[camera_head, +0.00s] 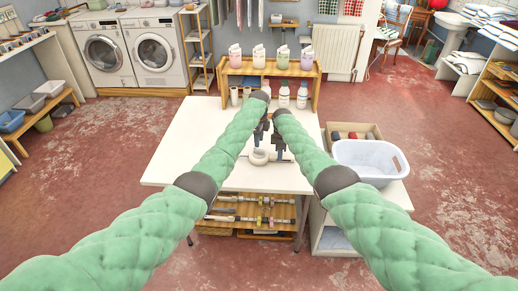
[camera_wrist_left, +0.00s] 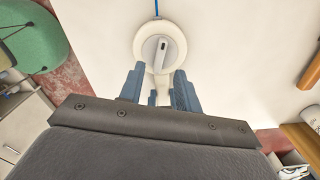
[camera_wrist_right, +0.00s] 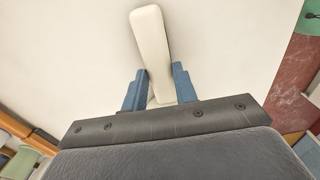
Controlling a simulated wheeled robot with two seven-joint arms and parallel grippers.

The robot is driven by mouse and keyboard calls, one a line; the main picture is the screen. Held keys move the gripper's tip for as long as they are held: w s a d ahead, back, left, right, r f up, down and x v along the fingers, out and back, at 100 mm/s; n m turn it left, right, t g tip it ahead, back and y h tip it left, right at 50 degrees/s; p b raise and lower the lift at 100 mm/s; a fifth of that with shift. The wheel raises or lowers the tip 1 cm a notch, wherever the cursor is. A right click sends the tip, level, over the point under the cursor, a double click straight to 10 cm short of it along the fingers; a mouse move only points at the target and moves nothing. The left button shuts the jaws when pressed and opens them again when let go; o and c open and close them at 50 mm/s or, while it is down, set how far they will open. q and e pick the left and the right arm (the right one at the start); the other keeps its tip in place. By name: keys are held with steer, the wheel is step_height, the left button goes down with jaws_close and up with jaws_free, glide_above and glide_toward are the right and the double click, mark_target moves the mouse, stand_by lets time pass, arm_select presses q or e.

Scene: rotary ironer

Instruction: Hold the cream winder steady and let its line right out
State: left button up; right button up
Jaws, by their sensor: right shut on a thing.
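The cream winder (camera_head: 259,157) is a round ring on the white table. In the left wrist view the winder (camera_wrist_left: 160,48) has a pale bar with a dark slot across its middle, and a blue line (camera_wrist_left: 156,8) leaves its far edge. My left gripper (camera_head: 260,133) is open; its fingers (camera_wrist_left: 157,88) stand either side of the winder's near end. My right gripper (camera_head: 279,138) is shut on a cream bar (camera_wrist_right: 153,42), which sticks out beyond its fingers (camera_wrist_right: 158,85). Whether this bar joins the winder is not clear.
A wooden rack (camera_head: 317,72) with several bottles stands at the back of the white table (camera_head: 180,150). A white laundry basket (camera_head: 370,160) stands on a lower unit to the right. The table's left side is clear.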

mark_target(259, 151)
arm_select(q)
steer(key=shift+f, duration=2.7)
jaws_close()
